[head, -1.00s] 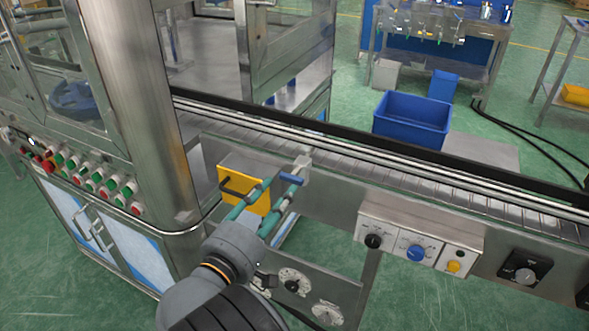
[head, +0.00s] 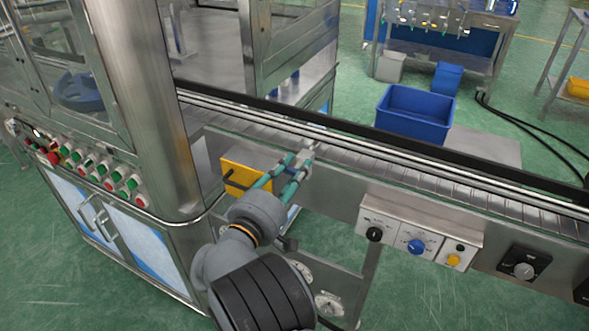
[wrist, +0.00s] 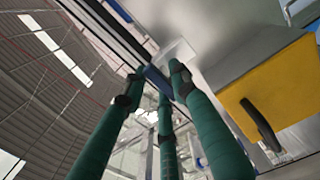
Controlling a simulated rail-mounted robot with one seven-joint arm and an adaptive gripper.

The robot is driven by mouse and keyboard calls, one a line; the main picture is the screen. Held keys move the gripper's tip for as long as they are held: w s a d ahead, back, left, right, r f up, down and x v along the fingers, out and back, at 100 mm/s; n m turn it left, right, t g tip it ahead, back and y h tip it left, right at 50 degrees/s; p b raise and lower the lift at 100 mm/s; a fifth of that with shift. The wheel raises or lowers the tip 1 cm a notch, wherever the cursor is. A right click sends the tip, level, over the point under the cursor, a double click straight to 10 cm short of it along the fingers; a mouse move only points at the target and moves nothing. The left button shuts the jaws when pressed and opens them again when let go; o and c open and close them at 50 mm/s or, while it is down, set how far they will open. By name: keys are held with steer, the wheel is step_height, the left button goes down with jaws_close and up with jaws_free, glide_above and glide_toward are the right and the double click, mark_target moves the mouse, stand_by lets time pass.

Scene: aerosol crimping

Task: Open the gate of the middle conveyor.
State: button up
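The middle conveyor (head: 400,178) runs diagonally across the head view. Its gate seems to be the small grey metal piece (head: 311,144) at the near rail, just beyond my fingertips. My gripper (head: 299,157) reaches up to it with green fingers and dark joints. In the wrist view my gripper (wrist: 154,88) shows three fingers standing apart. A blue handle (wrist: 157,81) lies between their tips, beside a grey metal plate (wrist: 180,56). Whether the fingers touch the handle is unclear. In the head view my fingers hide the handle.
A yellow box (head: 246,172) with a dark handle is close left of my fingers; it also shows in the wrist view (wrist: 270,95). A steel machine with a button panel (head: 85,165) is at left. A knob box (head: 418,238) is on the conveyor's front at right.

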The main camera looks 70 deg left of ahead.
steer(key=c, duration=0.6)
jaws_close()
